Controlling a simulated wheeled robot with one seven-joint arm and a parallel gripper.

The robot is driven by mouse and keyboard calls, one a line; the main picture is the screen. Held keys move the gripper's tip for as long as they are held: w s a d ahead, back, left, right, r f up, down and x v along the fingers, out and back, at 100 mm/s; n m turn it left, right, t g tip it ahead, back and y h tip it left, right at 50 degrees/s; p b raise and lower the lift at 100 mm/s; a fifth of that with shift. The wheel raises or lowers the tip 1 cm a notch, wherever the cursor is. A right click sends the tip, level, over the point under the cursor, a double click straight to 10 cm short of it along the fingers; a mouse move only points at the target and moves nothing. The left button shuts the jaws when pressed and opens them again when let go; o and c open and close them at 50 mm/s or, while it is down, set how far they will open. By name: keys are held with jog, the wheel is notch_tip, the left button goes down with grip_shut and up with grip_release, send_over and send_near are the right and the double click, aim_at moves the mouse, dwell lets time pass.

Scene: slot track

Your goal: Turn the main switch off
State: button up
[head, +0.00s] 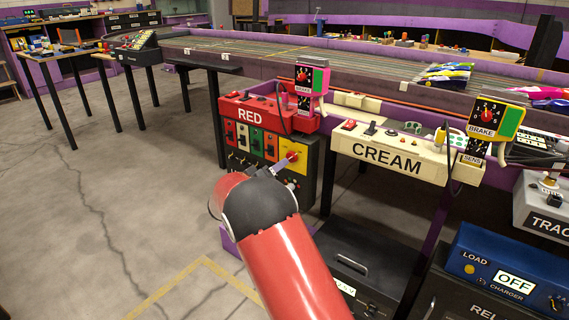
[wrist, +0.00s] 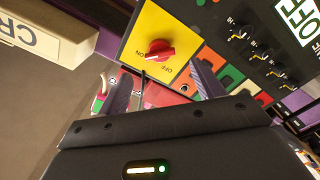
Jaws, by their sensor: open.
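The main switch is a red rotary knob (wrist: 160,50) on a yellow plate (wrist: 188,22), marked ON and OFF, in the wrist view. Its handle lies nearly level in the picture, one end beside the word ON. In the head view the yellow plate (head: 296,161) sits on the right of the panel under the RED box. My gripper (wrist: 166,80) is open, with one finger on each side below the knob in the wrist view; the knob appears apart from both fingers. In the head view my gripper (head: 277,168) is just in front of the plate, its fingertips small and partly unclear.
The RED control box (head: 250,115) is above the panel, and the CREAM box (head: 385,155) juts out to the right. A black case (head: 365,260) stands on the floor below. A blue charger (head: 510,270) is at lower right. The floor at left is open.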

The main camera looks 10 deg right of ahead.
aim_at(290, 158)
jog(key=x, duration=0.5)
jog(key=shift+w+d+p, duration=0.25)
jog(key=shift+d+p, duration=0.05)
jog(key=c, duration=1)
